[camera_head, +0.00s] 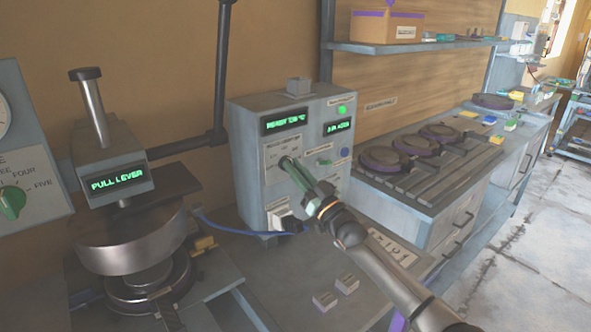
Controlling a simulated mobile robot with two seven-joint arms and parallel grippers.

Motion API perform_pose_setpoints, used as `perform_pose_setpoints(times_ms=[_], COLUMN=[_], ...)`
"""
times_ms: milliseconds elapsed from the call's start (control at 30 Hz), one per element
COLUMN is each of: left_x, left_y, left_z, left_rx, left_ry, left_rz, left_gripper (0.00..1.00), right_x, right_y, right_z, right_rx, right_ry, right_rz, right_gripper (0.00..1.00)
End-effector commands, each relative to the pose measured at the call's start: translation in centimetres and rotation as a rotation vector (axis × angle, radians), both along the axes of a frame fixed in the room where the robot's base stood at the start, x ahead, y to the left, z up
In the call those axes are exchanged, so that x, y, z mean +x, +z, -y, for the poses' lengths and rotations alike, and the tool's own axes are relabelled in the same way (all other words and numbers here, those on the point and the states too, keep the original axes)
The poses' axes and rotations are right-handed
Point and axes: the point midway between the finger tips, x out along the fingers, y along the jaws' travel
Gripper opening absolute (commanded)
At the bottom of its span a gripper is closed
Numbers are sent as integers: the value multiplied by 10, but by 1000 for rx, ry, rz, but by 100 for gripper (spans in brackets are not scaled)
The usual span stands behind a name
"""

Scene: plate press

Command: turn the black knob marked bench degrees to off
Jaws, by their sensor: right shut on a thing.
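The grey control box (250,190) stands at the centre of the bench, with green lit displays on its front. Its left front panel bears a pale dial plate (272,158). My right gripper (287,164) reaches in from the lower right, with its fingertips at this plate. It is shut on the knob there, which the fingers almost wholly cover. The knob's pointer, the dial marks and the small label cannot be read. My left gripper is not seen.
A press (130,240) with a "PULL LEVER" display (118,183) stands at the left. A green selector knob (12,202) is at the far left. Several dark round plates (385,159) lie on the ribbed bench at the right. Two small blocks (325,300) lie in front.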

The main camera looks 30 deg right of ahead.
Motion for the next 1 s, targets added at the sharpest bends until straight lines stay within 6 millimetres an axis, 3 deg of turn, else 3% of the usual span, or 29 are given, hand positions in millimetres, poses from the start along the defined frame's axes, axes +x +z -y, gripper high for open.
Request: perform_pose_setpoints(times_ms=[567, 1000], left_x=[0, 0], left_y=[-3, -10], left_z=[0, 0], left_rx=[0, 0], left_ry=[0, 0], left_rz=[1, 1], left_gripper=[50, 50], right_x=[0, 0], right_y=[-1, 0], right_z=[0, 1], right_rx=[-61, -408], right_ry=[1, -1], right_rz=[4, 32], right_gripper=[0, 0])
